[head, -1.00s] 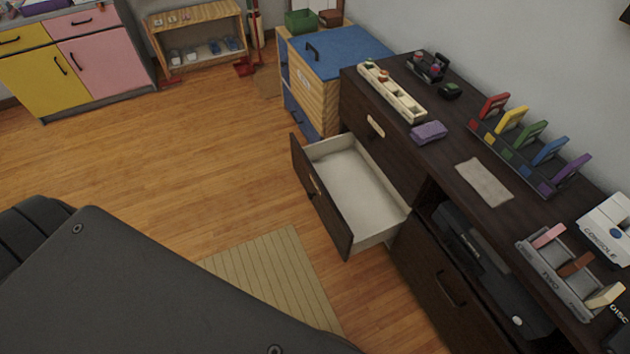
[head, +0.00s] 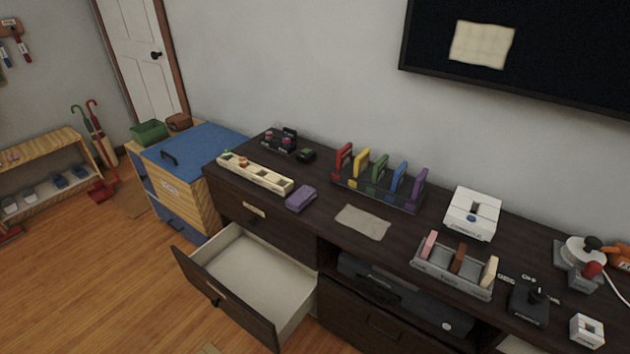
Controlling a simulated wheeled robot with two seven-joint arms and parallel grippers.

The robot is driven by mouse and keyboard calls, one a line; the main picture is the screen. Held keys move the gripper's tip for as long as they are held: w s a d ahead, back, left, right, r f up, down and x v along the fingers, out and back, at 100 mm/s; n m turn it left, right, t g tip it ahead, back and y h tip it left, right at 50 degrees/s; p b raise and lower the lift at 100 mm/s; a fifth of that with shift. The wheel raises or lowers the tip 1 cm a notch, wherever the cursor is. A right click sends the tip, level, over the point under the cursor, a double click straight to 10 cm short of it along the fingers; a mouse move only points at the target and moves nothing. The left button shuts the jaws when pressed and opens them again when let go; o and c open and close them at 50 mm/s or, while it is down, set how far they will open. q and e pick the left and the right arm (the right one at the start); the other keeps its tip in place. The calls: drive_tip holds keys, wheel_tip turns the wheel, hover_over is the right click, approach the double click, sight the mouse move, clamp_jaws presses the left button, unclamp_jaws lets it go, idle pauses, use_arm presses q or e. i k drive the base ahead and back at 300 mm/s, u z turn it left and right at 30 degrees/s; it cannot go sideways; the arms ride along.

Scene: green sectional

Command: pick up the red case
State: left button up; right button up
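The red case (head: 344,157) stands upright at the left end of a dark rack (head: 377,190) on top of the dark wooden cabinet (head: 322,222). Yellow (head: 361,163), green (head: 379,168), blue (head: 398,177) and purple (head: 418,187) cases stand in a row to its right in the same rack. The rack is near the wall. Neither of my grippers shows in the head view, so their state is hidden.
An empty drawer (head: 231,305) sticks out from the cabinet's left part. In front of the rack lie a beige cloth (head: 362,222) and a purple folded item (head: 300,198). A grey holder (head: 453,270) and white console (head: 472,213) stand to the right. A screen (head: 540,60) hangs above.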

sight(344, 156)
drive_tip(key=k, duration=0.5)
drive_tip(key=u, duration=0.8)
drive_tip(key=i, duration=0.85)
drive_tip(key=z, duration=2.35)
